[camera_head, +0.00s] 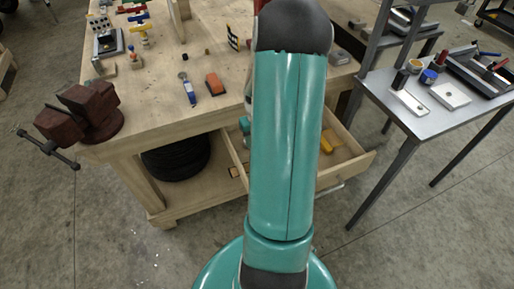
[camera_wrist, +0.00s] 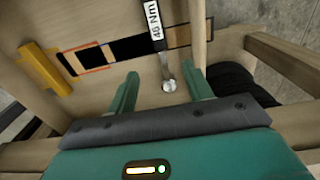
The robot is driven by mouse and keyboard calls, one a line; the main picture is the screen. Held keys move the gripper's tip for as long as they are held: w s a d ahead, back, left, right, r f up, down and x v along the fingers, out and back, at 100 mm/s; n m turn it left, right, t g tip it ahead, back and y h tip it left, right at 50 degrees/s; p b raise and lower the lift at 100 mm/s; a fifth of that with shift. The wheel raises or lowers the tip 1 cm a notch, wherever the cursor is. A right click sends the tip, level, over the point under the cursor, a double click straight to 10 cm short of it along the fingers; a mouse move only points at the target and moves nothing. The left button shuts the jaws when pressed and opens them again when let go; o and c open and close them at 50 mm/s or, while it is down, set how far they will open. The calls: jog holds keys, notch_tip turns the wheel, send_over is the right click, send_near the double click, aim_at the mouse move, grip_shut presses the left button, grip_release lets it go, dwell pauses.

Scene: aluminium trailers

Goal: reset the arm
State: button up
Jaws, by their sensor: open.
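My teal arm (camera_head: 280,150) stretches forward from my body in the head view, over the open wooden drawer (camera_head: 352,168) of the workbench. My gripper is hidden in the head view. In the wrist view my gripper (camera_wrist: 162,74) has its two teal fingers spread apart, with nothing held.
A yellow piece (camera_wrist: 45,68) and a black strip (camera_wrist: 115,48) lie on the wood in the wrist view. A dark red vise (camera_head: 85,110) sits on the bench corner (camera_head: 150,110), a tire (camera_head: 178,158) underneath. A metal table (camera_head: 405,110) with tools stands right.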

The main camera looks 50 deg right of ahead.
jog(key=shift+r, duration=0.85)
jog(key=w+a+r+n+t+h, duration=0.1)
jog(key=w+a+r, duration=0.2)
jog(key=a+r, duration=0.5)
jog(key=w+a+r+n+t+h, duration=0.1)
jog(key=w+a+r+n, duration=0.15)
jog(key=a+r, duration=0.65)
jog(key=s+a+r+n+t+y, duration=0.1)
jog(key=s+a+r, duration=0.3)
jog(key=a, duration=0.6)
jog(key=s+a+r+n+t+y, duration=0.1)
jog(key=s+a+r+t, duration=0.1)
jog(key=s+a+r, duration=0.3)
jog(key=a+r, duration=0.1)
jog(key=a, duration=0.3)
jog(key=shift+a+n+t, duration=0.3)
jog(key=shift+a+n, duration=0.05)
